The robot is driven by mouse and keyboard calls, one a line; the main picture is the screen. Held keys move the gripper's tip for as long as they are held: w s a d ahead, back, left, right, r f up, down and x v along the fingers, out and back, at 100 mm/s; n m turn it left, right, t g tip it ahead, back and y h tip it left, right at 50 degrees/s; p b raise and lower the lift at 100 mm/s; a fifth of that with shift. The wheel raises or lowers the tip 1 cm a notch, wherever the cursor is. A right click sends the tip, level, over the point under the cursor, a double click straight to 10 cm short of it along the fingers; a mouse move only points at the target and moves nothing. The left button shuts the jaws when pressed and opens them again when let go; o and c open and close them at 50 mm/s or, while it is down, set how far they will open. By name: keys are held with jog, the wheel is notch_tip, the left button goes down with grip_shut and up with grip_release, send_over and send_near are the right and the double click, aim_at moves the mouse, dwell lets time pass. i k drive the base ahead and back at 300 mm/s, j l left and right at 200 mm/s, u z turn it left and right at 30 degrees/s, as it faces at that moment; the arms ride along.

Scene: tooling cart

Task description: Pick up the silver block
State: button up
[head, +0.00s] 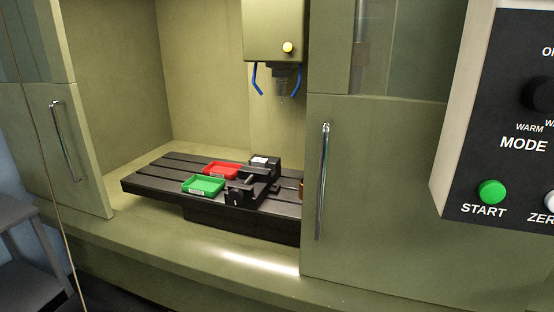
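I cannot clearly make out a silver block. A small pale patch (260,160) shows on top of the rear of the black vise (264,173); it is too small to tell whether it is a block or a label. The vise sits on the dark slotted machine table (153,180). A red tray (221,170) and a green tray (203,185) lie to the left of the vise, and no block can be made out in either. My gripper is not in view.
The machine's spindle (282,82) with blue nozzles hangs above the table. The right door (385,190) covers the table's right end; the left door (50,140) stands aside. A control panel (510,130) juts out at right. A grey cart (25,255) stands lower left.

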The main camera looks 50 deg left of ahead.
aim_at(257, 162)
jog(key=j+u, duration=0.45)
jog(key=i+j+u, duration=0.1)
jog(key=u, duration=0.4)
jog(key=j, duration=0.1)
